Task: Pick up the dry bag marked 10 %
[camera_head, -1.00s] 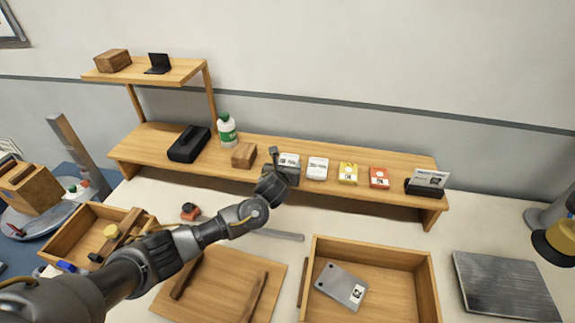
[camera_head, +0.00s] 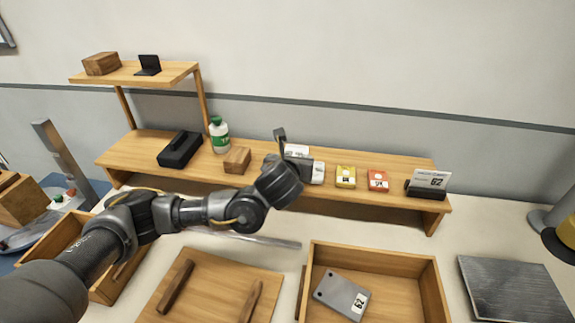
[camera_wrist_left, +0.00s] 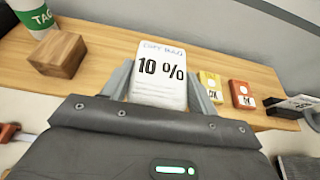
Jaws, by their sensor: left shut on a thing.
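The dry bag marked 10 % (camera_wrist_left: 160,68) is a white packet with black print. In the left wrist view it stands upright between the two grey fingers of my left gripper (camera_wrist_left: 162,88), which is shut on it. In the head view my left gripper (camera_head: 290,160) is at the front of the wooden shelf, and white packaging (camera_head: 297,149) shows just above it. The gripper hides much of the bag there. I cannot tell whether its bottom touches the shelf. My right gripper is not in view.
Another white packet (camera_head: 318,173), a yellow packet (camera_head: 345,177) and a red packet (camera_head: 378,181) stand to the right. A wooden block (camera_head: 237,160) and a green-white bottle (camera_head: 219,135) stand to the left. Below is an open wooden tray (camera_head: 428,290) holding a grey plate (camera_head: 342,294).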

